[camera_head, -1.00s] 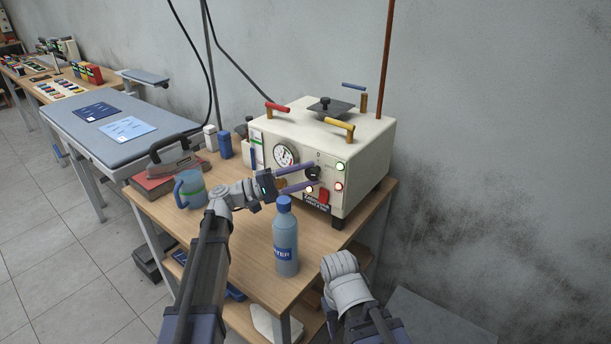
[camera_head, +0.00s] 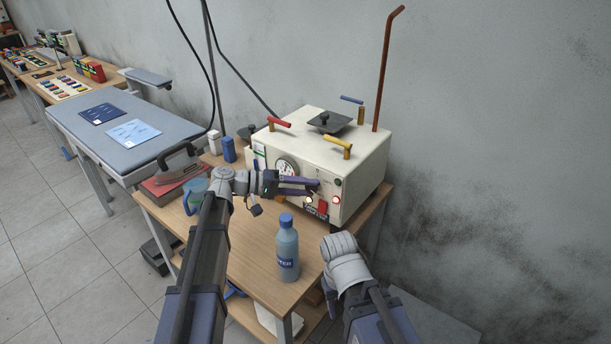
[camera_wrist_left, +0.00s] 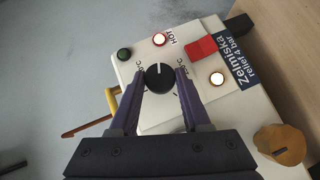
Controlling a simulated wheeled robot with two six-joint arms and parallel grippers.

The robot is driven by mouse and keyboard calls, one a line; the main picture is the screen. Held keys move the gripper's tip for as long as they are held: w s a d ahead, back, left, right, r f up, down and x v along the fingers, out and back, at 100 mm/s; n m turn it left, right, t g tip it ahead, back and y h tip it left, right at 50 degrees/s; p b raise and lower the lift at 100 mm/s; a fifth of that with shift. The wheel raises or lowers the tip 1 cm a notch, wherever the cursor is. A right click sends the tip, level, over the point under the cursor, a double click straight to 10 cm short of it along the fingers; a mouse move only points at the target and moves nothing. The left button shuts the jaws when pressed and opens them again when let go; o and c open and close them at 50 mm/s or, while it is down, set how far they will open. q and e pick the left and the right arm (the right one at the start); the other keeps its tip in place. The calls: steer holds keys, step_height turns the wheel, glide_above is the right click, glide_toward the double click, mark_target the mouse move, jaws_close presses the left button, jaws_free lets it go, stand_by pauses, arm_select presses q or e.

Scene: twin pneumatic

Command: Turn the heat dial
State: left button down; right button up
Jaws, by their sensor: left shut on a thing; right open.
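The heat dial (camera_wrist_left: 159,77) is a round black knob with a white pointer line on the front of a cream machine (camera_head: 355,165). In the left wrist view the line points up the picture, and temperature marks flank the dial. My left gripper (camera_wrist_left: 163,80) has its purple fingers on both sides of the dial and is shut on it. In the head view my left gripper (camera_head: 314,187) reaches the panel from the left and largely hides the dial. My right gripper (camera_head: 340,247) is low, right of the bottle, apart from everything; its fingers are hard to make out.
A lit red HOT lamp (camera_wrist_left: 159,39), dark green lamp (camera_wrist_left: 124,54), red switch (camera_wrist_left: 201,48) and lit amber lamp (camera_wrist_left: 217,79) surround the dial. A blue bottle (camera_head: 287,250) stands below my left gripper; a mug (camera_head: 195,196) is left.

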arm_select(q)
steer(key=m+y+p, duration=0.1)
steer(key=p, duration=0.1)
steer(key=m+y+p, duration=0.1)
steer(key=p, duration=0.1)
steer(key=r+t+y+p, duration=0.1)
steer(key=y+p, duration=0.1)
steer(key=shift+s+d+m, duration=0.2)
steer(key=shift+s+m, duration=0.1)
steer(key=shift+m, duration=0.1)
steer(key=shift+f+m+t+y+p, duration=0.15)
steer(key=shift+m+t+y+p, duration=0.25)
steer(key=shift+y+p, duration=0.45)
steer(key=shift+m+t+y+p, duration=0.3)
steer(key=shift+m+y+p, duration=0.3)
steer(key=shift+y+p, duration=0.05)
steer(key=shift+d+f, duration=0.1)
steer(key=shift+c, duration=2)
jaws_free()
